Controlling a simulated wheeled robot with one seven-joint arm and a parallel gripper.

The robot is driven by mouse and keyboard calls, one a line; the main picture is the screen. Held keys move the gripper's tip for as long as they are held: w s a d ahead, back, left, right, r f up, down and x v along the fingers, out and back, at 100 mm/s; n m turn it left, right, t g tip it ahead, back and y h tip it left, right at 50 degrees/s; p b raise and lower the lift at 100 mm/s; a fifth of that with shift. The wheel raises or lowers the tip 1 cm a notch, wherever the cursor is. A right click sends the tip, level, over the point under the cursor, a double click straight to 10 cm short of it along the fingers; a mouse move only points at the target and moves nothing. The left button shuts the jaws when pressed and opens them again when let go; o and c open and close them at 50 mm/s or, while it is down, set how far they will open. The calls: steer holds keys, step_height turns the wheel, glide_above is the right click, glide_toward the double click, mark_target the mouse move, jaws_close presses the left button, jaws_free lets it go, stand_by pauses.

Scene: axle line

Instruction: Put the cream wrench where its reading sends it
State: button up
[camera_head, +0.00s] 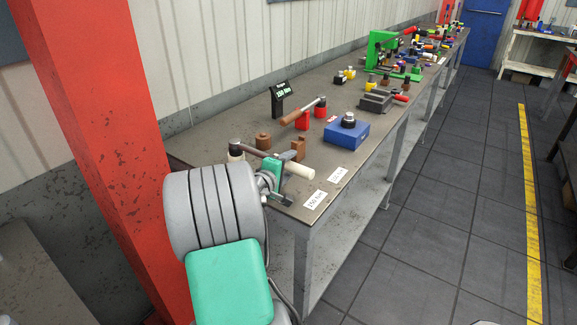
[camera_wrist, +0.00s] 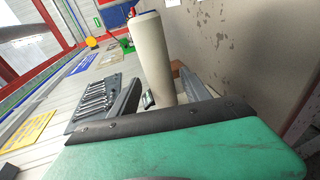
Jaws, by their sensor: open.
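A dark display (camera_head: 281,94) shows a green Nm figure I cannot read surely. Two white labels (camera_head: 315,199) (camera_head: 338,174) lie at the front edge.
A brown-handled wrench (camera_head: 296,115) rests on red supports behind. A blue box (camera_head: 346,134) with a black top piece stands right of it. Brown blocks (camera_head: 263,141) stand close to my gripper. A red post (camera_head: 100,130) rises at left. The floor aisle at right is clear.

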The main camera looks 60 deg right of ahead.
steer(key=shift+a+f, duration=0.1)
steer(key=shift+f, duration=0.1)
steer(key=v, duration=0.7)
steer(key=shift+a+r+b, duration=0.25)
steer(key=shift+a+b, duration=0.1)
steer(key=shift+b, duration=0.05)
steer(key=shift+s, duration=0.1)
steer(key=w+a+f+t+y+p, duration=0.1)
steer(key=w+a+t+y, duration=0.2)
steer(key=a, duration=0.6)
steer(key=w+a+f+m+t+y, duration=0.1)
steer(key=w+a+f+y, duration=0.15)
steer(key=w+a, duration=0.45)
steer(key=w+a+f+t+y+p, duration=0.1)
steer(key=w+a+y, duration=0.25)
steer(key=a, duration=0.65)
steer(key=s+a+n+y, duration=0.1)
steer(key=s+a+y, duration=0.2)
steer(key=a, duration=0.7)
steer(key=s+a+y, duration=0.3)
steer(key=a, duration=0.8)
steer(key=shift+s+a+r+n+g+p, duration=0.2)
steer(key=shift+a+n+g+p, duration=0.1)
steer(key=shift+n+g+p, duration=0.1)
